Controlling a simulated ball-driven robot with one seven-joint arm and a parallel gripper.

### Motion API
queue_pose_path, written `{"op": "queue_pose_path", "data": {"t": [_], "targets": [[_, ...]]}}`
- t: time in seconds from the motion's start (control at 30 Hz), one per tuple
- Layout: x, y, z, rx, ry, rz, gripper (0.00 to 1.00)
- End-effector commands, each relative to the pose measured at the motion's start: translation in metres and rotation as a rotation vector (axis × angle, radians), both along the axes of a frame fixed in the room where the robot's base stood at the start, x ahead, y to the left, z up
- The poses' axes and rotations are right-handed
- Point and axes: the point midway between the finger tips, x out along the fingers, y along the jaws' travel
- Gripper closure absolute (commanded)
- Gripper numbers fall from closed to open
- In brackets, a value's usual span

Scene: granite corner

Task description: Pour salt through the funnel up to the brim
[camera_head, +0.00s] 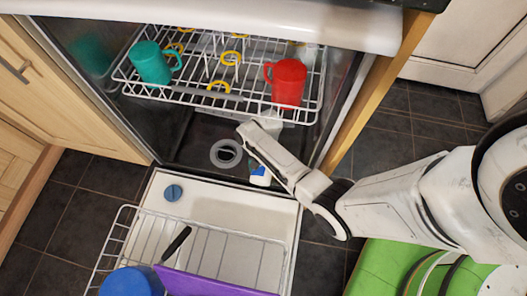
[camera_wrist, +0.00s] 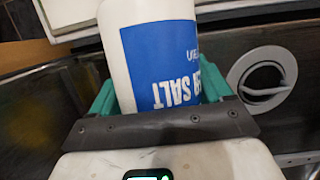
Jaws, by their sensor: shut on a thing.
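The salt bottle is white with a blue label (camera_wrist: 165,62) reading SALT, upside down in the wrist view. My gripper (camera_wrist: 160,92) is shut on it with teal fingers on both sides. In the head view the bottle (camera_head: 260,174) shows partly below my gripper, at the inner end of the door; its tilt is hard to tell. A grey ring with a dark middle (camera_head: 226,153), perhaps the funnel, sits in the tub floor left of the bottle. It also shows in the wrist view (camera_wrist: 263,80), apart from the bottle. Any salt level is hidden.
The upper rack (camera_head: 190,93) above holds a teal mug (camera_head: 150,63) and a red mug (camera_head: 287,82). A blue cap (camera_head: 173,193) lies on the open door (camera_head: 215,190). The lower rack (camera_head: 118,240) holds a dark-handled utensil, a blue item and a purple board (camera_head: 215,284).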

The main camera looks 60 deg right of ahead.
Motion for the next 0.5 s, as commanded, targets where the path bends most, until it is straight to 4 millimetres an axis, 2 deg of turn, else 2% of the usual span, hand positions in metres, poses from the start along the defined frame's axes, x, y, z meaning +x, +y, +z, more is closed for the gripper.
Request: {"op": "queue_pose_path", "data": {"t": [0.33, 0.5], "targets": [[0.001, -0.0005, 0.0008, 0.002, 0.0, 0.0, 0.77], [0.0007, 0.0005, -0.0004, 0.07, 0.026, -0.001, 0.77]]}}
